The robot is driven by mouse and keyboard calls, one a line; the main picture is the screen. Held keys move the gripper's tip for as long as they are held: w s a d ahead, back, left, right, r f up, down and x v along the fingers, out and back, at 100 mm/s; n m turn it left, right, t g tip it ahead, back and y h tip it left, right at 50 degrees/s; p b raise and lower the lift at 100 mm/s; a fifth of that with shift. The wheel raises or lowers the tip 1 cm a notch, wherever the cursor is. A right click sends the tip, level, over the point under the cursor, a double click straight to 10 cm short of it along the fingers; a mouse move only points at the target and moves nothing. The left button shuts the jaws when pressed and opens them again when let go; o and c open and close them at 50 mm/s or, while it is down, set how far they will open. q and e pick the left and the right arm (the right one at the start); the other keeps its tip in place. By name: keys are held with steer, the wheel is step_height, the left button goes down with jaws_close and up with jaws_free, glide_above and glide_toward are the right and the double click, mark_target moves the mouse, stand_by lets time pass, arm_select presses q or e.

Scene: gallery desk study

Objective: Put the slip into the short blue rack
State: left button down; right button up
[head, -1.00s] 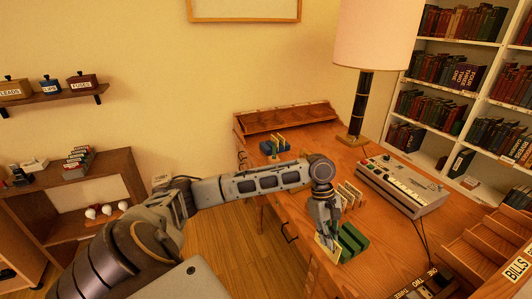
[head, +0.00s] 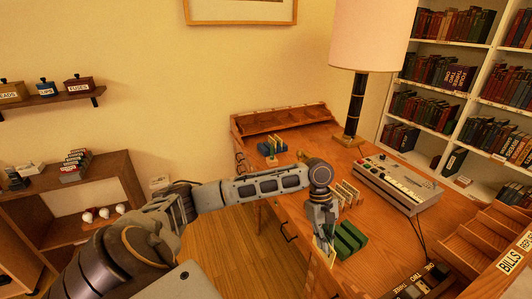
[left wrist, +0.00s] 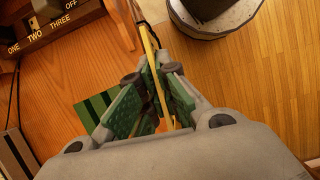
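The pale yellow slip (head: 321,252) is at the fingertips of my left gripper (head: 323,232), at the desk's front edge. In the left wrist view the slip (left wrist: 149,47) shows edge-on as a thin strip between the green-padded fingers (left wrist: 153,75), which look closed on it. A small gap at the pads is hard to judge. The short blue rack (head: 265,150) stands farther back on the desk, beyond my left arm, with upright cards at it. My right gripper is not in view.
A green rack (head: 350,238) stands just right of the slip, and a rack of tan cards (head: 347,193) behind it. A grey keyed machine (head: 397,184) and a lamp (head: 355,105) stand on the desk (head: 385,230).

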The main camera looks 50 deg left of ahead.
mark_target(325, 259)
arm_select(q)
steer(key=shift+f, duration=0.1)
steer(key=f+m, duration=0.1)
steer(key=f+m+g, duration=0.1)
steer(key=m, duration=0.1)
steer(key=f+m+y, duration=0.1)
steer(key=shift+w+d+m+g, duration=0.3)
steer(key=shift+w+m, duration=0.05)
steer(key=shift+m, duration=0.05)
steer(key=shift+w+d+f+m+g+y, duration=0.15)
steer(key=shift+f+m+y, duration=0.45)
steer(key=shift+m, duration=0.85)
steer(key=shift+w+d+f+m+g+y, duration=0.15)
steer(key=shift+f+m+y, duration=0.45)
steer(key=shift+m, duration=0.9)
steer(key=shift+w+d+f+m+g+y, duration=0.15)
steer(key=shift+f+m+y, duration=0.25)
steer(key=shift+f+m, duration=0.75)
steer(key=shift+r+m, duration=0.3)
steer(key=shift+r, duration=0.05)
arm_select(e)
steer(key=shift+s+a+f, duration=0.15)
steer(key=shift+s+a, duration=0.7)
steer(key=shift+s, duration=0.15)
arm_select(q)
steer(key=shift+a, duration=0.1)
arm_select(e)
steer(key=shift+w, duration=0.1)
